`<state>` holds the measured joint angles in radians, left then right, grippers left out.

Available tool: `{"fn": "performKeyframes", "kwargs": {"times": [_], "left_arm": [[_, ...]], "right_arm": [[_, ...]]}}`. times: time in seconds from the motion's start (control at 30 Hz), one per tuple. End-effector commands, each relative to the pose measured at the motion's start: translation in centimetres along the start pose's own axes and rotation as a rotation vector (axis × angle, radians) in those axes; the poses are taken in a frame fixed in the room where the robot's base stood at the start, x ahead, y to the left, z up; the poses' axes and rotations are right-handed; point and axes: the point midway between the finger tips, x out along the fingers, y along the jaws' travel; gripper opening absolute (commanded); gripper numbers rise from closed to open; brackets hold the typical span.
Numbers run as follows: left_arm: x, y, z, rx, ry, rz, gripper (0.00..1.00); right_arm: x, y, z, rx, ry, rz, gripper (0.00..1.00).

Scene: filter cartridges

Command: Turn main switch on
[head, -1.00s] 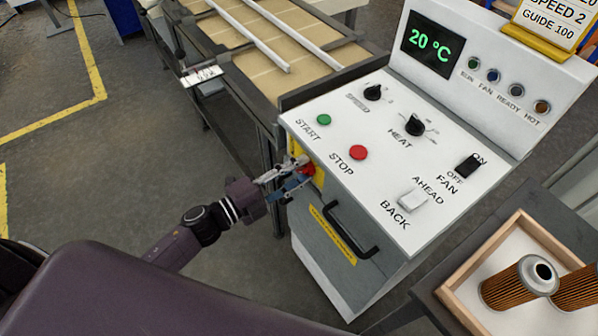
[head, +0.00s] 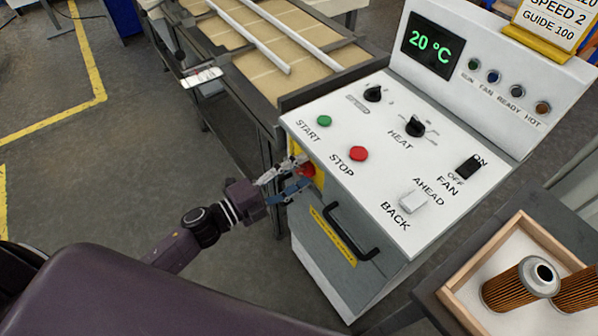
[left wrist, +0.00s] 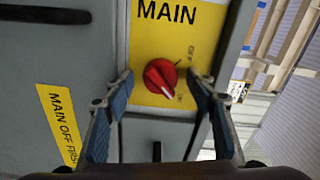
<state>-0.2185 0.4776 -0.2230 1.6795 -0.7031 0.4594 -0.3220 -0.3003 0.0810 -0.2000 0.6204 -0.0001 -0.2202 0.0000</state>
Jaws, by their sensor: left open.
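The main switch is a red rotary knob (left wrist: 160,76) on a yellow plate (left wrist: 150,40) marked MAIN, on the cabinet's side face. In the left wrist view its white pointer mark points down and to the right, towards small lettering too blurred to read fully. In the head view the red knob (head: 307,170) shows just beyond the fingertips. My left gripper (head: 285,182) is open in front of the knob. In the left wrist view its two blue-padded fingers (left wrist: 160,88) stand on either side of the knob, apart from it. My right gripper is not in view.
The panel top holds a green START button (head: 324,121), a red STOP button (head: 358,153) and a FAN switch (head: 468,166). A black handle (head: 352,236) juts from the cabinet front. A wooden tray (head: 452,292) with filter cartridges stands at the right. The display (head: 430,48) reads 20 °C.

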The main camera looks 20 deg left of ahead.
Motion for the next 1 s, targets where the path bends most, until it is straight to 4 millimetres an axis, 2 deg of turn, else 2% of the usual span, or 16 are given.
{"fn": "performKeyframes", "kwargs": {"times": [0.13, 0.27, 0.7, 0.83, 1.0], "left_arm": [[-0.4, 0.0, 0.0, -0.001, -0.001, 0.0, 0.51], [-1.9, 0.1, 0.0, -0.002, -0.001, 0.002, 0.51], [-10.2, 0.1, 0.0, -0.001, -0.001, 0.003, 0.51], [-11.5, 0.1, 0.0, -0.001, 0.0, 0.001, 0.51], [-12.0, 0.0, 0.0, 0.001, 0.0, 0.0, 0.51]], "right_arm": [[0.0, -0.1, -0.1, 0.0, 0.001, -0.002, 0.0], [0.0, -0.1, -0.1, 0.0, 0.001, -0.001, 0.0], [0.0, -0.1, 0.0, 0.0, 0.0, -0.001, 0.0], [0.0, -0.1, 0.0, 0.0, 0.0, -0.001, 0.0], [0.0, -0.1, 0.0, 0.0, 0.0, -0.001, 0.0]]}}
